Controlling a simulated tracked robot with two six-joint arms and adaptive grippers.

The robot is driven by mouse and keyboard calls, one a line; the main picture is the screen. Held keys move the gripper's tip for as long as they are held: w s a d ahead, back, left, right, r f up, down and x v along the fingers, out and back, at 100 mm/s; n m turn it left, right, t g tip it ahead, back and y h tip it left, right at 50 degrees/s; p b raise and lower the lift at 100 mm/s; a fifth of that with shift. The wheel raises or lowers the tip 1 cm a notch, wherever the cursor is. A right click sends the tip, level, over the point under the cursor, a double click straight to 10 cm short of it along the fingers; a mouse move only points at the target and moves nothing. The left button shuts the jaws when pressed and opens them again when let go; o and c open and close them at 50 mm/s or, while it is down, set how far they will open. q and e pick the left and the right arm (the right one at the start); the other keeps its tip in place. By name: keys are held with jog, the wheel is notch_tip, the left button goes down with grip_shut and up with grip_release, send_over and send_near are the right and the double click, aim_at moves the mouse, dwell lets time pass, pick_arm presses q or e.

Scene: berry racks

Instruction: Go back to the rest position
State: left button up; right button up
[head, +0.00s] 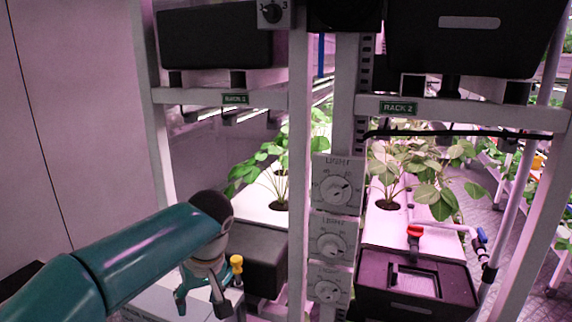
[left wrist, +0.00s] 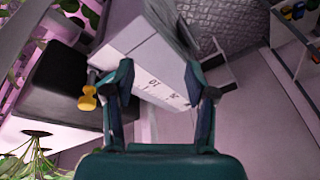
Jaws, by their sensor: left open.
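My left gripper (head: 201,300) is at the lower left of the head view, at the end of my teal arm, with its fingers pointing down. It is open and nothing is between its fingers. In the left wrist view its fingers (left wrist: 160,85) stand apart, in front of a white box with dark lettering (left wrist: 150,55). Whether they touch the box cannot be told. My right gripper is not in view.
A yellow knob (head: 237,265) stands close to the right of my left gripper; it also shows in the left wrist view (left wrist: 88,98). A dark box (head: 258,258) is behind. Rack posts (head: 300,130), light dials (head: 335,185) and plants (head: 440,175) are further right.

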pick_arm(q)
jog(key=s+a+f+g+h, duration=0.1)
jog(key=s+a+f+g, duration=0.15)
jog(key=s+f, duration=0.75)
jog(key=s+a+f+g+h, duration=0.1)
jog(key=s+f+g, duration=0.15)
jog(key=f, duration=1.55)
jog(key=s+d+f+m+h, duration=0.1)
jog(key=s+d+f+h, duration=0.25)
jog(key=s+f, duration=0.35)
jog(key=s+d+f+m+h, duration=0.1)
jog(key=s+d+f+h, duration=0.1)
jog(key=s+d+f, duration=0.5)
jog(key=a+t, duration=0.1)
jog(key=w+r+m+t, duration=0.1)
jog(key=w+a+m+t, duration=0.1)
jog(key=shift+w+a+r+t+y, duration=0.15)
jog(key=shift+a+r+t+y, duration=0.15)
jog(key=shift+r+y, duration=0.05)
